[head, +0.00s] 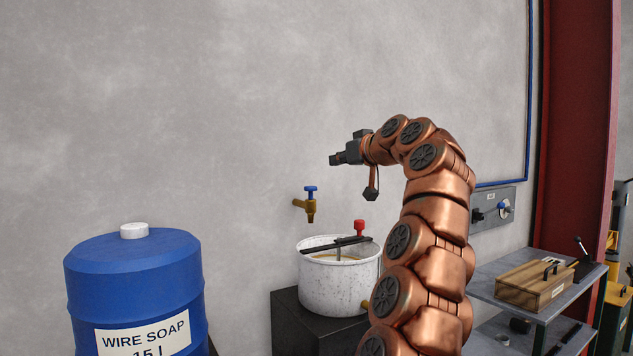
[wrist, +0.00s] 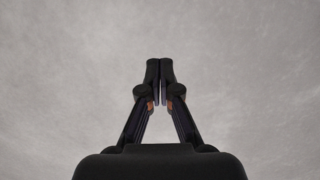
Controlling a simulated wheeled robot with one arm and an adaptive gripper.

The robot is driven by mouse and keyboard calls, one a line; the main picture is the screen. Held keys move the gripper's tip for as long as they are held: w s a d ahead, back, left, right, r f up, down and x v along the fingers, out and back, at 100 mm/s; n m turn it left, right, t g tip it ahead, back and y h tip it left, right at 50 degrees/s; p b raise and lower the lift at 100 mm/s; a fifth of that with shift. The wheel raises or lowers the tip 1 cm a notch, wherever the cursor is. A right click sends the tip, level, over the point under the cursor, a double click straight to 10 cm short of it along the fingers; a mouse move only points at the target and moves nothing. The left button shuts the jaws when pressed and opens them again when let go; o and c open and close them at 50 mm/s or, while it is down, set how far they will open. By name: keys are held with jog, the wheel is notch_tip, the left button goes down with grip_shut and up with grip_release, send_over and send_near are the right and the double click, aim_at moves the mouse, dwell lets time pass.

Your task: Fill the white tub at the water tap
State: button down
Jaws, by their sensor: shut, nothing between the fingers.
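The white speckled tub (head: 325,286) stands upright on a dark block in the head view. A dark bar (head: 335,245) lies across its rim, and something tan shows inside. The brass water tap (head: 309,208) with a blue handle sticks out of the wall above the tub's left rim, apart from it. My gripper (head: 334,160) is up above the tap and tub, pointing left, touching neither. In the wrist view my gripper (wrist: 160,68) has its fingertips together with nothing between them, against bare grey wall.
A blue wire soap drum (head: 135,270) with a white cap stands at the left. The dark block (head: 310,330) bears the tub. A red-topped fitting (head: 359,229) shows at the tub's rim. At the right are a shelf with a wooden box (head: 535,284) and a red column (head: 575,120).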

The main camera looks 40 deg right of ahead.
jog(key=p, duration=0.5)
send_over(315, 189)
jog(key=s, duration=0.1)
jog(key=f, duration=0.2)
jog(key=shift+w+a+f+b, duration=0.1)
jog(key=shift+f+b, duration=0.1)
jog(key=shift+f, duration=0.85)
jog(key=shift+w+a+f+b, duration=0.1)
jog(key=shift+f+b, duration=0.05)
jog(key=shift+f, duration=0.85)
jog(key=shift+d+f, duration=0.1)
jog(key=f+b, duration=0.1)
jog(key=b, duration=0.1)
jog(key=shift+f+b, duration=0.3)
jog(key=shift+f, duration=0.3)
